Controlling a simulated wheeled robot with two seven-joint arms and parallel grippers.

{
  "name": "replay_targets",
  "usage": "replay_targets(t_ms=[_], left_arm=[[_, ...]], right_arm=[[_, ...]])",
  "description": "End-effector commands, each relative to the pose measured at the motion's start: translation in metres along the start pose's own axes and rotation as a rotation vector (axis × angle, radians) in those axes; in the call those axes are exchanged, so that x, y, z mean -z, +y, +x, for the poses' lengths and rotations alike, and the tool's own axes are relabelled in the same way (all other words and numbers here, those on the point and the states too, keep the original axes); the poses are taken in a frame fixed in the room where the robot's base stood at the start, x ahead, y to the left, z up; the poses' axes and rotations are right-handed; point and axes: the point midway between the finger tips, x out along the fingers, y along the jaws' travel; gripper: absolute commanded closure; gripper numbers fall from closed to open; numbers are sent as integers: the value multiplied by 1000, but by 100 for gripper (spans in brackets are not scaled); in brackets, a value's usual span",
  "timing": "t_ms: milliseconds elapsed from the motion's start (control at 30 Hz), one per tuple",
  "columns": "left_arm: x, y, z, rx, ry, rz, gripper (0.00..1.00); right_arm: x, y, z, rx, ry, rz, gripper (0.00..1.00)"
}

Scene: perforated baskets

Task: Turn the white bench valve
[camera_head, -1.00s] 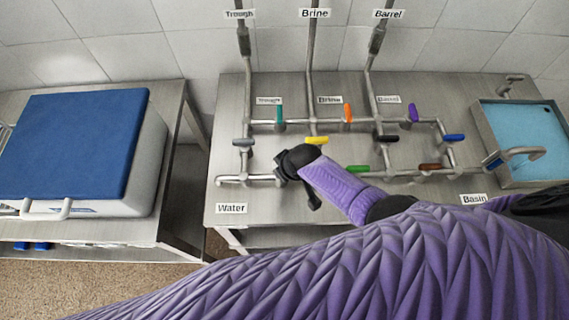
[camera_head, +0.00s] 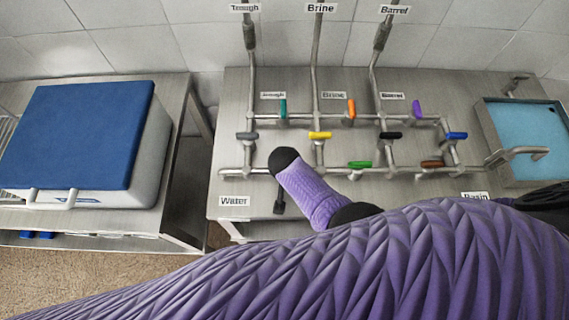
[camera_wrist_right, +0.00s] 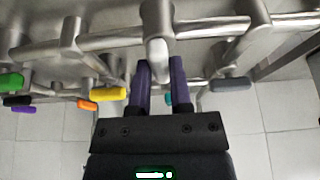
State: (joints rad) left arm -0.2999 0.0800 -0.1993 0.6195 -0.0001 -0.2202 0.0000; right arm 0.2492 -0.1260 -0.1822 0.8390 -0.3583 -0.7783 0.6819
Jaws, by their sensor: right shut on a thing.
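My right gripper (camera_wrist_right: 160,66) has its two purple fingers either side of a whitish valve handle (camera_wrist_right: 158,48) and is shut on it. The handle hangs from the grey pipe (camera_wrist_right: 110,40) in the wrist view. In the head view my purple right arm comes in from the right. Its dark wrist end covers the lower left pipe, so the white handle and the fingertips are hidden there. The lower pipe (camera_head: 235,170) shows to the left of my wrist, above the Water label (camera_head: 234,201). My left gripper is not in view.
Close by are a yellow handle (camera_head: 320,135), a grey handle (camera_head: 247,136) and a green handle (camera_head: 359,165). Teal, orange, purple, black, blue and brown handles are on the same pipes. A basin (camera_head: 530,140) is at right. A blue-lidded cooler (camera_head: 75,135) stands on the left table.

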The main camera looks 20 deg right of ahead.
Motion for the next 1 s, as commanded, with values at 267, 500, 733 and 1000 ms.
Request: replay_targets(t_ms=[267,500,733,1000], left_arm=[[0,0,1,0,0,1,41],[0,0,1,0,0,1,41],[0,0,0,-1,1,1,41],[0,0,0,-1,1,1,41]], right_arm=[[0,0,0,-9,0,23,100],[0,0,0,-9,0,23,100],[0,0,0,-9,0,22,40],[0,0,-1,-9,0,21,40]])
